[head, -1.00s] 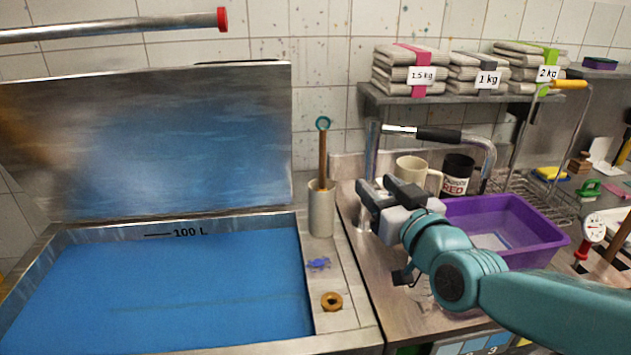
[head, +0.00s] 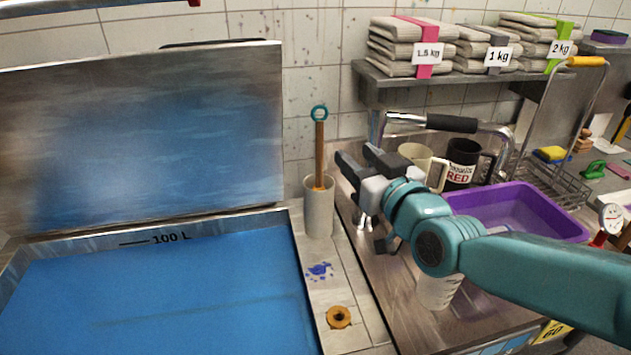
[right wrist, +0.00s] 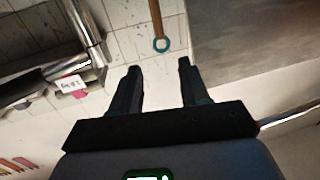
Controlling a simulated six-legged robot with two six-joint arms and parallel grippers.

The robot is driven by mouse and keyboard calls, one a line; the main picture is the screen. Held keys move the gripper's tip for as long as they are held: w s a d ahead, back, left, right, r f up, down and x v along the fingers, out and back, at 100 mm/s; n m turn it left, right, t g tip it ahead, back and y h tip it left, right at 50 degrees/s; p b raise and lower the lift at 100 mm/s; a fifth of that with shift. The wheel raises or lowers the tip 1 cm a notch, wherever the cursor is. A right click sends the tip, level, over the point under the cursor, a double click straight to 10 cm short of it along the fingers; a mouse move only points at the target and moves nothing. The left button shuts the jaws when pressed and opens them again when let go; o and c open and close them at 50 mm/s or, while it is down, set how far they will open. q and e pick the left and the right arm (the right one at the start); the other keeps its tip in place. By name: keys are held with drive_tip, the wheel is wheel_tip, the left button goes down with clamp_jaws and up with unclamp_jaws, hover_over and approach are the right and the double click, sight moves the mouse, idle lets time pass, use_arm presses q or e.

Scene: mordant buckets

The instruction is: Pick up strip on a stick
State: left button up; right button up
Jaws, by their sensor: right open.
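The strip on a stick is a brown wooden stick (head: 320,152) with a teal ring on top, standing upright in a grey cylindrical holder (head: 319,212) beside the blue vat. Its lower end is hidden inside the holder. My right gripper (head: 358,160) is open and empty, to the right of the stick and apart from it. In the right wrist view, the teal ring (right wrist: 162,45) shows beyond and between the two open fingers (right wrist: 155,80). My left gripper is not in view.
The vat of blue liquid (head: 150,300) fills the left, its metal lid (head: 140,140) raised behind it. A brass ring (head: 338,317) lies on the ledge. A tap (head: 450,123), mugs (head: 462,163) and a purple basin (head: 520,208) are at the right.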

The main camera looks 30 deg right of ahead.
drive_tip(key=p, duration=0.3)
approach(322, 123)
drive_tip(key=w, duration=0.5)
drive_tip(key=shift+d, duration=0.1)
drive_tip(key=shift+w+r, duration=0.1)
drive_tip(key=shift+w, duration=0.3)
drive_tip(key=w+p, duration=0.2)
drive_tip(key=w, duration=0.3)
drive_tip(key=shift+w+d+p, duration=0.1)
drive_tip(key=shift+d+p, duration=0.1)
drive_tip(key=shift+p, duration=0.1)
clamp_jaws()
